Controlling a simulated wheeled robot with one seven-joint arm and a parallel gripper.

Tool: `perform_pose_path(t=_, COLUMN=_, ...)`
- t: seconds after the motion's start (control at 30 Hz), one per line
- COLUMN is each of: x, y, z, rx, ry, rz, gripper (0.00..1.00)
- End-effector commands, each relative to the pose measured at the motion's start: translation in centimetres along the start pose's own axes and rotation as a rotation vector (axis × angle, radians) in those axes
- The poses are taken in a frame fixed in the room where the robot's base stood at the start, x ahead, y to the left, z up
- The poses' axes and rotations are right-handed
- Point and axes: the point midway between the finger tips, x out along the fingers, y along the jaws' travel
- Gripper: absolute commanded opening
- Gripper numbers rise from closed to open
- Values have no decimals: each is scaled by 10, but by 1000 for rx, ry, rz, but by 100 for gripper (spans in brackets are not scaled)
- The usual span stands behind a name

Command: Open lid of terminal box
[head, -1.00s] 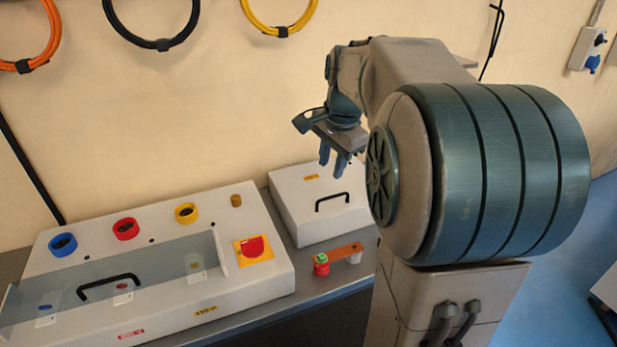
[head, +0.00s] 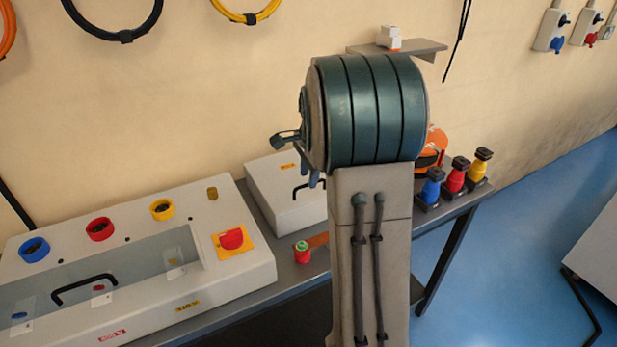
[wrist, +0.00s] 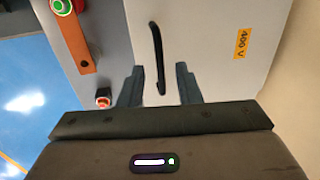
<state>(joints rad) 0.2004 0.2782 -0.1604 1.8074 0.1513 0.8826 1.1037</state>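The terminal box (head: 262,178) is a white box with a flat lid, a black bar handle (head: 301,188) and an orange label, on the bench by the wall. In the wrist view its lid (wrist: 205,45) is shut and fills the middle, with the black handle (wrist: 156,50) and a "400 V" label. My gripper (wrist: 159,82) is open over the lid. The near end of the handle shows between its two fingers, with gaps on both sides; I cannot tell the height gap. In the head view my arm hides most of the gripper.
Left of the box stands a large white machine (head: 190,315) with a clear cover and red knob (head: 232,238). A copper bar with a red-green end piece (head: 302,252) lies close before the box. Blue, red and yellow connectors (head: 455,175) stand at the bench's right.

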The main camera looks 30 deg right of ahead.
Motion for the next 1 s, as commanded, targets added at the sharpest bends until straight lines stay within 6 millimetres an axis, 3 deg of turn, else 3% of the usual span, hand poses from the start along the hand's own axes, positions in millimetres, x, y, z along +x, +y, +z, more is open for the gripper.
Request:
perform_pose_path(t=0.2, x=16, y=0, z=0, rx=0, ry=1, rz=-1, gripper=31)
perform_pose_path(t=0.47, x=18, y=0, z=0, rx=-1, ry=0, rz=-1, gripper=31)
perform_pose_path(t=0.6, x=17, y=0, z=0, rx=-1, ry=0, rz=-1, gripper=0)
perform_pose_path(t=1.0, x=10, y=-5, z=5, rx=-10, ry=-2, rz=23, gripper=0)
